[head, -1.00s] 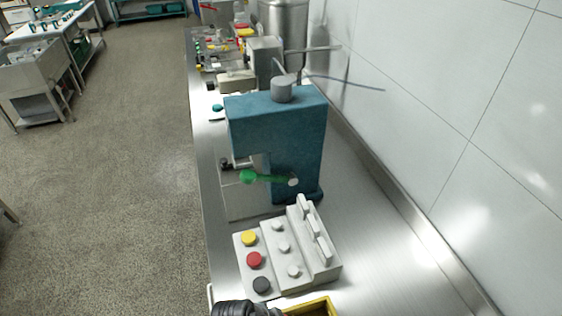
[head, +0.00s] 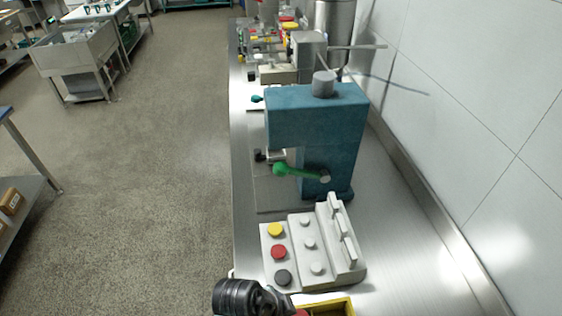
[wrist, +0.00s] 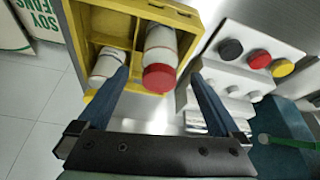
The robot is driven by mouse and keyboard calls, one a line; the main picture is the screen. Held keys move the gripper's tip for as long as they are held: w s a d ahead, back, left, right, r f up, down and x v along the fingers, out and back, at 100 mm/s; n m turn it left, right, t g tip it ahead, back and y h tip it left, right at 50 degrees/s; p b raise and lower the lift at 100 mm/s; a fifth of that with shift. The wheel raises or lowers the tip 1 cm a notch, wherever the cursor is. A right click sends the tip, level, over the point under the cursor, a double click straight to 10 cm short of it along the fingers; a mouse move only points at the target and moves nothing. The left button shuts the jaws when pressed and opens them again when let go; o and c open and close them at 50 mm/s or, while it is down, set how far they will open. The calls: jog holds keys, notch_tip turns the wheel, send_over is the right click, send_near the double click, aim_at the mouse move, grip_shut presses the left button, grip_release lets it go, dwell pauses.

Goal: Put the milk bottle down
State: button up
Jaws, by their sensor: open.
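In the wrist view, a white bottle with a red cap (wrist: 159,77), which looks like the milk bottle, stands in a compartment of a yellow crate (wrist: 193,22). My gripper (wrist: 160,78) is open, with one finger to either side of the red cap and visible gaps between. A second white bottle (wrist: 106,66) is in the neighbouring compartment, partly behind the left finger. In the head view, only part of the yellow crate (head: 345,303) shows at the bottom edge. The bottles' lower parts are hidden.
A white control block with yellow, red and black buttons (head: 278,252) stands beside the crate on the steel counter (head: 392,250). Behind it is a blue machine (head: 325,125) with a green-knobbed lever (head: 280,169). A tiled wall borders the right; open floor lies left.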

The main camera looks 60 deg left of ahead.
jog(key=v, duration=0.6)
jog(key=shift+r, duration=0.1)
jog(key=w+a+r+t+y, duration=0.2)
jog(key=w+r+t+y, duration=0.15)
jog(key=w+r, duration=1)
jog(key=w+d+r+t, duration=0.2)
jog(key=w+r+t, duration=0.1)
jog(key=r, duration=0.4)
jog(key=w+d+r+n+t+y, duration=0.1)
jog(key=w+d+r+t, duration=0.1)
jog(key=w+d+r, duration=0.3)
jog(key=w+r+t, duration=0.2)
jog(key=r+t, duration=0.1)
jog(key=r, duration=0.5)
jog(key=s+d+r+t+h, duration=0.1)
jog(key=s+d+r+t, duration=0.2)
jog(key=r, duration=0.6)
jog(key=s+d+r+t+h, duration=0.1)
jog(key=s+d+r+t, duration=0.2)
jog(key=d+r, duration=0.5)
jog(key=s+d+r+n+t+h, duration=0.1)
jog(key=d+r+t, duration=0.4)
jog(key=r, duration=0.7)
jog(key=shift+s+d+h, duration=0.45)
jog(key=shift+s+h, duration=0.1)
jog(key=shift+s, duration=0.65)
